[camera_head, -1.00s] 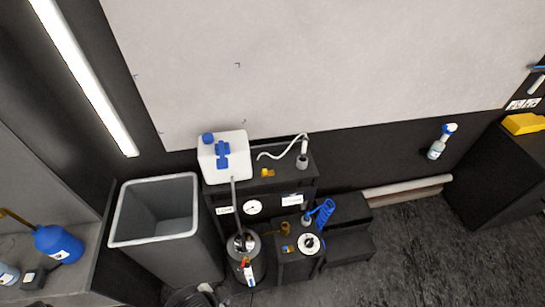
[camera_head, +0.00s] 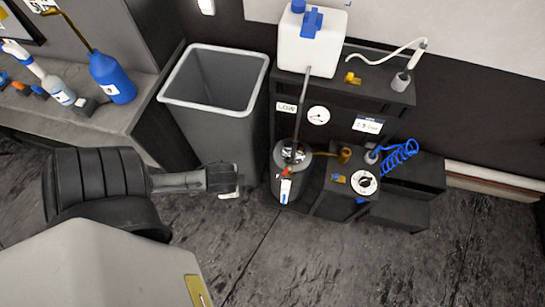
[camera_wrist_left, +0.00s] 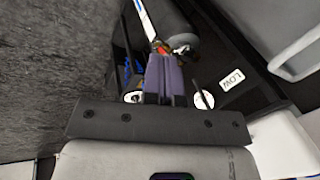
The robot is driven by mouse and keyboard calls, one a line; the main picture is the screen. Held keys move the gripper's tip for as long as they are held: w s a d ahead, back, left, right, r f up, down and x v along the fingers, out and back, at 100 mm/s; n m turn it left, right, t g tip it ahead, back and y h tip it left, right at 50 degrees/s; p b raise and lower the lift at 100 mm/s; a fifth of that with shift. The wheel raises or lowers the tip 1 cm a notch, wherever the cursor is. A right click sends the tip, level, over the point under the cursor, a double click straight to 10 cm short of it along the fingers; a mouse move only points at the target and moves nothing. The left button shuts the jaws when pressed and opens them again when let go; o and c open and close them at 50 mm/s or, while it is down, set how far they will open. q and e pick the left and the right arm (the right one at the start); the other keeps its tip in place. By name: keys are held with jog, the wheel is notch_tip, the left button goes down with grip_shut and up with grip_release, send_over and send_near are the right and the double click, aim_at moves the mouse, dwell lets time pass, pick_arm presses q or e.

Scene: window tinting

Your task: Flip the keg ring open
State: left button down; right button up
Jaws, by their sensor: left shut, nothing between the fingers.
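The dark grey keg (camera_head: 290,185) stands on the floor in front of the black cabinet, with a dark fitting and light metal top (camera_head: 293,153). The ring itself is too small to tell apart, so I cannot say whether it is flipped up or down. A red, white and blue piece (camera_head: 286,182) hangs at the keg's front. My left gripper (camera_head: 236,180) is left of the keg, apart from it, shut and empty. In the left wrist view its shut fingers (camera_wrist_left: 164,62) point toward the keg (camera_wrist_left: 175,22). My right gripper is not in view.
A grey bin (camera_head: 215,120) stands close behind my left gripper. The cabinet (camera_head: 345,90) carries a white jug (camera_head: 312,45). A black box with a round dial (camera_head: 364,183) and a blue coiled hose (camera_head: 398,157) is right of the keg. The floor in front is clear.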

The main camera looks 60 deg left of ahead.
aim_at(284, 174)
pick_arm(q)
jog(key=a+f+g+b, duration=0.1)
jog(key=a+f+b, duration=0.4)
jog(key=f, duration=0.3)
jog(key=a+f+g+b, duration=0.1)
jog(key=a+f+b, duration=0.45)
jog(key=f, duration=0.35)
jog(key=w+a+n+t+h, duration=0.3)
jog(key=w+n+t+h, duration=0.35)
jog(key=w, duration=0.45)
jog(key=w+d+f+b, duration=0.2)
jog(key=w+d+f, duration=0.4)
jog(key=d+f, duration=0.1)
jog(key=shift+w+n+b, duration=0.15)
jog(key=shift+n+b, duration=0.25)
jog(key=shift+n, duration=0.05)
jog(key=shift+f, duration=0.15)
